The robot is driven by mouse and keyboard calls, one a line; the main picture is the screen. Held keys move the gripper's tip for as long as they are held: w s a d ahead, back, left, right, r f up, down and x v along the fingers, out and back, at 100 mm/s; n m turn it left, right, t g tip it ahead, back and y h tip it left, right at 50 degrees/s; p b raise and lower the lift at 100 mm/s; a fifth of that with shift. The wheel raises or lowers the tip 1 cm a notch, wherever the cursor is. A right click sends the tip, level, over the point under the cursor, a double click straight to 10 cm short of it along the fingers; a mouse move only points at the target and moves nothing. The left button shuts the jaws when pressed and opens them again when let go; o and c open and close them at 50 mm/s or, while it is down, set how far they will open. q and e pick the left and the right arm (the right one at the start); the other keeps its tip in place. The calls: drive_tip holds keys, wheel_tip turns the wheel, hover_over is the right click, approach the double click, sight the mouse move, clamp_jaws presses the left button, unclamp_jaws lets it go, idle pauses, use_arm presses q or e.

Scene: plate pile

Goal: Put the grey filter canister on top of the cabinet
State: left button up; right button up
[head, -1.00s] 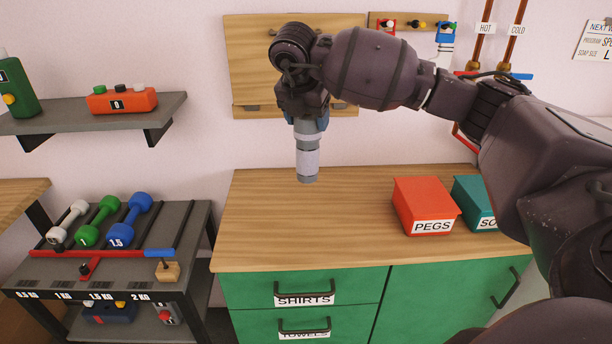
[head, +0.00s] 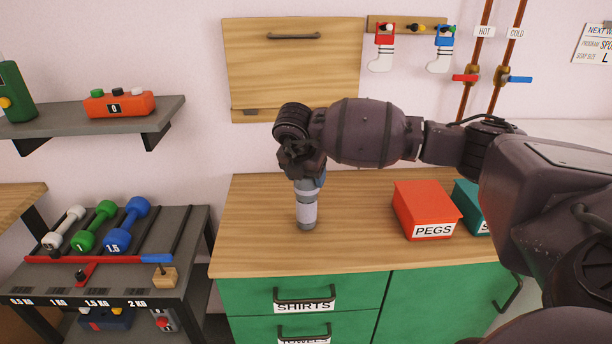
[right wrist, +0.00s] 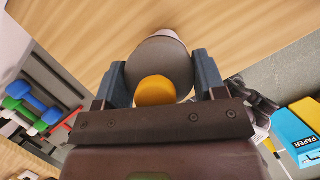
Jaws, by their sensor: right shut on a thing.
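The grey filter canister (head: 306,212) is upright in the head view, with a pale band around its middle. It is over the wooden top of the green cabinet (head: 262,240), and its lower end appears at or very close to the surface; I cannot tell if it touches. My right gripper (head: 309,178) is shut on its upper part from above. In the right wrist view the canister (right wrist: 165,62) sits between the two blue-grey fingers, with a yellow round part facing the camera. My left gripper is not in view.
A red PEGS box (head: 425,210) and a teal box (head: 466,204) stand to the right on the cabinet top. The top left of the canister is clear. A dumbbell rack (head: 120,270) stands left of the cabinet. A wooden wall panel (head: 290,70) hangs behind.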

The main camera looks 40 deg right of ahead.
drive_tip(key=shift+f, duration=0.1)
drive_tip(key=o, duration=1.4)
